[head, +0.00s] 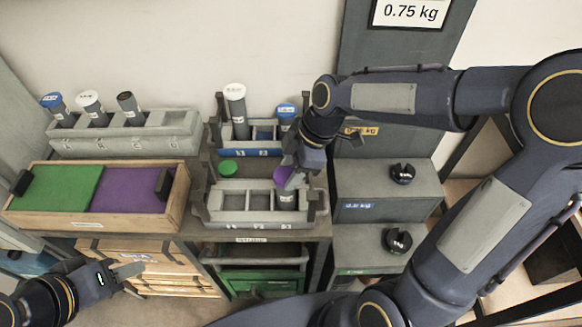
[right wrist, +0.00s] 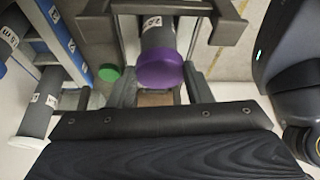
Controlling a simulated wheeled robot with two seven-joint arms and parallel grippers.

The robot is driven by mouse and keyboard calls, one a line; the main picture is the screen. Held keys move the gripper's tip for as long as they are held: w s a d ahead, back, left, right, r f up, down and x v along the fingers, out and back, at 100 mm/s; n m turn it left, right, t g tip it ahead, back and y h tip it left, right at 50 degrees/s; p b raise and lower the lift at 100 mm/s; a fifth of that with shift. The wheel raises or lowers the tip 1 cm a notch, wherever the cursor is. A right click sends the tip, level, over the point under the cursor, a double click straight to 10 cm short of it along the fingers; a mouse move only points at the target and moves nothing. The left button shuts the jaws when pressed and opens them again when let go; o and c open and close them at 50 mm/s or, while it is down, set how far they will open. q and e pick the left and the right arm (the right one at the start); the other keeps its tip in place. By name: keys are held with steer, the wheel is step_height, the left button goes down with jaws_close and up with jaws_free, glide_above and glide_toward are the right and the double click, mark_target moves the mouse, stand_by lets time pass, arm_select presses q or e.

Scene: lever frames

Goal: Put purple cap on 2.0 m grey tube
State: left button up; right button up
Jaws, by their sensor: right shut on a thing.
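The purple cap (head: 282,174) is at my right gripper (head: 288,172), which is shut on it. In the right wrist view the cap (right wrist: 160,71) lies between the fingers, at the end of a labelled grey tube (right wrist: 158,36). That grey tube (head: 287,198) stands in the right slot of the near grey rack (head: 240,216). The cap is at the tube's top and looks slightly tilted in the head view; I cannot tell whether it is seated. The tube's label is too small to read surely. My left gripper (head: 133,279) is open and empty at the lower left.
A green cap (head: 228,168) lies behind the near rack. A blue rack (head: 240,146) holds white- and blue-capped tubes. Another grey rack (head: 150,132) holds several capped tubes. A wooden tray (head: 182,205) has green and purple fields. Grey blocks (head: 388,190) with black weights stand right.

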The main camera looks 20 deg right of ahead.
steer(key=shift+f+b, duration=0.35)
steer(key=shift+f, duration=0.05)
stand_by(0.5)
steer(key=o, duration=1)
steer(key=shift+o, duration=0.2)
steer(key=shift+r, duration=0.1)
steer(key=v, duration=0.7)
steer(key=shift+r, duration=0.35)
steer(key=shift+d, duration=0.1)
